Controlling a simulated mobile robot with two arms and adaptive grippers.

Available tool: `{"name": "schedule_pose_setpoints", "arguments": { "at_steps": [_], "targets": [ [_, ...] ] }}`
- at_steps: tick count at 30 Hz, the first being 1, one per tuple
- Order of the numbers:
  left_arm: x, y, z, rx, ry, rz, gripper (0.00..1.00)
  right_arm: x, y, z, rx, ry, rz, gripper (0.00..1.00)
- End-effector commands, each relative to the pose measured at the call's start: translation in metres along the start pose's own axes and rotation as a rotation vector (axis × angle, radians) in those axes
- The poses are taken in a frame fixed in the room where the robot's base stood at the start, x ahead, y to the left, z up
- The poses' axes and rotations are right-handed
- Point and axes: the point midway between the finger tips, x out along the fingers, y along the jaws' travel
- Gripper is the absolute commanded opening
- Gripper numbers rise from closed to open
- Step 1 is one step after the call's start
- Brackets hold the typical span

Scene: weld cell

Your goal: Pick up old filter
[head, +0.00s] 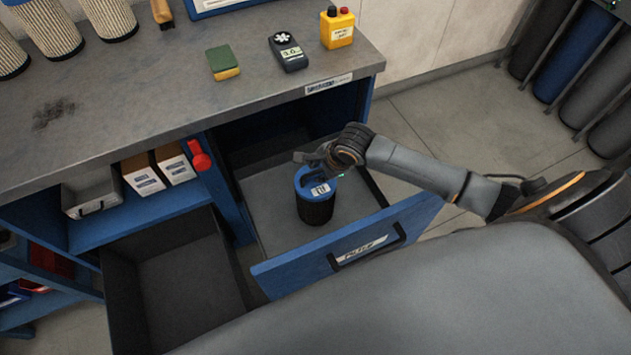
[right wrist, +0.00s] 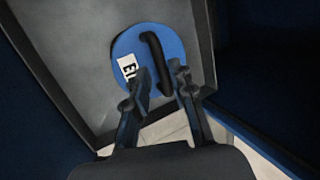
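A dark cylindrical filter with a blue top, a black handle and a white label stands upright in the open drawer in the head view (head: 316,205). I cannot tell from its look alone that it is the old one. My right gripper (head: 312,162) is just above its top. In the right wrist view the blue top (right wrist: 178,48) faces the camera, and my right gripper (right wrist: 161,82) has its two fingers apart, one on each side of the handle's near end (right wrist: 163,80). Contact with the handle cannot be told. My left gripper is not in view.
The blue-fronted drawer (head: 290,272) is pulled out below the grey workbench (head: 150,90). Another open drawer (head: 185,285) to its left looks empty.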

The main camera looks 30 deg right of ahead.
Motion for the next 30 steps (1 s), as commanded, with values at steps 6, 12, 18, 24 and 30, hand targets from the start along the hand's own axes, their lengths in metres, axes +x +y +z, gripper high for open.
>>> {"name": "schedule_pose_setpoints", "arguments": {
  "at_steps": [6, 12, 18, 24, 30],
  "targets": [
    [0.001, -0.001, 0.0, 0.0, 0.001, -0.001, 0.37, 0.031, -0.002, -0.002, -0.001, 0.0, 0.0, 0.24],
    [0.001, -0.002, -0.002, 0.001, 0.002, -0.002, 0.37, 0.037, -0.002, -0.002, -0.002, 0.0, -0.001, 0.24],
    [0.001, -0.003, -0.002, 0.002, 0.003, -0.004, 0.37, 0.037, -0.001, -0.002, -0.001, 0.0, 0.0, 0.08],
    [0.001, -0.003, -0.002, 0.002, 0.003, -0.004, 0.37, 0.037, -0.001, -0.002, -0.001, 0.001, 0.0, 0.0],
    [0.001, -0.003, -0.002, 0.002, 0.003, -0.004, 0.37, 0.036, -0.003, -0.002, -0.002, -0.001, -0.004, 0.0]
  ]
}}
